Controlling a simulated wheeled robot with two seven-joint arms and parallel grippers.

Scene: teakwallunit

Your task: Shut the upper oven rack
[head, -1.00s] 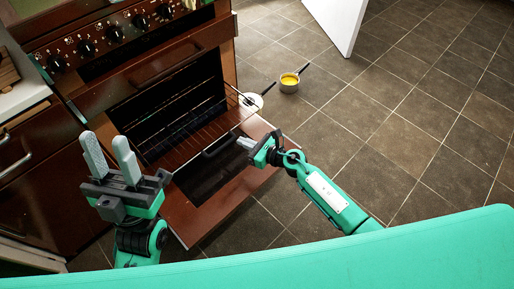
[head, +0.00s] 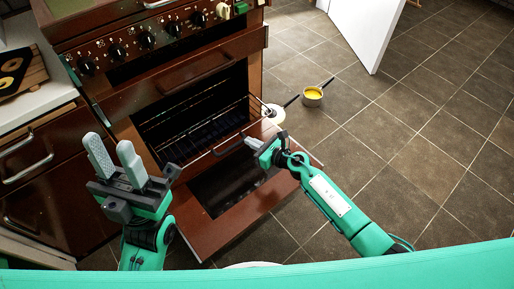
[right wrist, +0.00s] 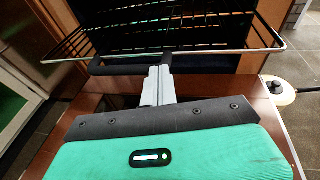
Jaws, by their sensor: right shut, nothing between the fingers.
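The upper oven rack (right wrist: 215,51) is a thin wire rack partly out of the dark oven cavity, above the open brown oven door (head: 228,232). My right gripper (head: 250,142) is shut and empty over the door. In the right wrist view its two pale fingers (right wrist: 160,70) point at the rack's front bar, with their tips very close to it; I cannot tell whether they touch. My left gripper (head: 111,142) is open and empty, left of the door and away from the rack.
A pot with yellow contents (head: 312,96) and a pale pan (head: 273,114) are on the floor right of the oven. Drawers (head: 42,165) stand left.

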